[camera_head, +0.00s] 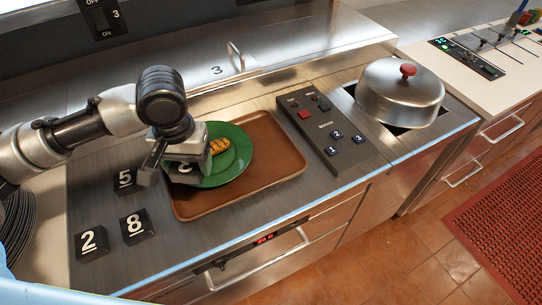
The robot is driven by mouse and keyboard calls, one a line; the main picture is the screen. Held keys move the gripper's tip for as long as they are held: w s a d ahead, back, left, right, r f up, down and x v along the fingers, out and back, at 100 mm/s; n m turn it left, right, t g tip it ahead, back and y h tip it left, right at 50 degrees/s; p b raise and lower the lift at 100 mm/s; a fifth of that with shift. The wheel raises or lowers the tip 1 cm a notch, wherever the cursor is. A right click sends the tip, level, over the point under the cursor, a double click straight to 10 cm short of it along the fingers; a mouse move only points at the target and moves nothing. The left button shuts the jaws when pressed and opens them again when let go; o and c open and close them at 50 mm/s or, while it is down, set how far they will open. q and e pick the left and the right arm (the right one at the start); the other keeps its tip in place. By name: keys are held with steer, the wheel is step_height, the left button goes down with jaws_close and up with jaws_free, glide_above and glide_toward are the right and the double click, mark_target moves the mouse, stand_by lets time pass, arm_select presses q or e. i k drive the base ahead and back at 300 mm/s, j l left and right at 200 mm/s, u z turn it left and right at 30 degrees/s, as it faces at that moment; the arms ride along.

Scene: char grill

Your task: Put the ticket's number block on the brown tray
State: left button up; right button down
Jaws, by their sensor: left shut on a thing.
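The brown tray (282,178) lies on the steel counter and bears a green plate (240,165) with a grilled piece of food. My left gripper (172,174) is shut on a dark number block (184,167), above the tray's left part and beside the plate. Its white mark is mostly hidden, so I cannot read the number. Whether this block touches the tray I cannot tell. Black blocks marked 5 (124,180), 8 (136,227) and 2 (91,242) stand on the counter left of the tray. I cannot make out a ticket. My right gripper is not in view.
A black button panel (325,130) stands right of the tray. A steel lid with a red knob (400,92) sits further right. A stack of dark plates (17,232) is at the far left. The tray's front right part is bare.

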mark_target(270, 145)
steer(key=j+z, duration=0.3)
steer(key=z, duration=0.15)
steer(key=k+j+z, duration=0.15)
steer(key=j+z, duration=0.25)
steer(key=k+j+z, duration=0.1)
steer(key=z, duration=0.35)
steer(key=j, duration=0.1)
